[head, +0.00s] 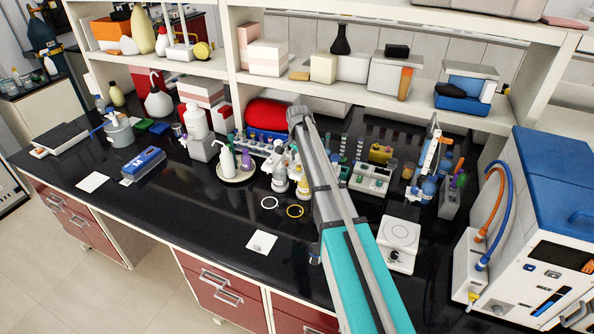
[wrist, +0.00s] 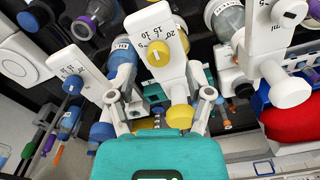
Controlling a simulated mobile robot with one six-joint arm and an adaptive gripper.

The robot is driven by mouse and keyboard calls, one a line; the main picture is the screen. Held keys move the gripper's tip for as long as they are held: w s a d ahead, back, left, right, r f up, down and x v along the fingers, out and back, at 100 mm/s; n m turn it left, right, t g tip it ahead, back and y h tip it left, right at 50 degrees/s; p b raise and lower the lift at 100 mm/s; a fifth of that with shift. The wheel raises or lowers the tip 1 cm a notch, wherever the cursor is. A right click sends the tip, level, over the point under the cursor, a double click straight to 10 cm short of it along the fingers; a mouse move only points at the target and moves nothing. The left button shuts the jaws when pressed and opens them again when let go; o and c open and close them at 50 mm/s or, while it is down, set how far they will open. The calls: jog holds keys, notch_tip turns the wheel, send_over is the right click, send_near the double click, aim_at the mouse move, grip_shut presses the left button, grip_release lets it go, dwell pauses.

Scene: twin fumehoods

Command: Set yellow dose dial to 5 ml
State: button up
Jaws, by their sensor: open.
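The yellow dose dial (wrist: 156,54) sits on a white plate (wrist: 163,22) printed with a scale that includes 5, 10, 15 and 20, in the upper middle of the wrist view. A yellow-collared bottle (head: 303,188) stands beside my arm in the head view, where my gripper and the dial cannot be made out.
Close by in the wrist view are a white plate with a blue dial (wrist: 72,86), one with a black dial (wrist: 289,13), and a yellow cap (wrist: 180,117).

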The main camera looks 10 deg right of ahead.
jog(key=shift+f+b, duration=0.95)
jog(key=shift+f, duration=0.3)
jog(key=shift+c, duration=0.3)
jog(key=c, duration=0.8)
jog(key=shift+a, duration=0.1)
grip_shut()
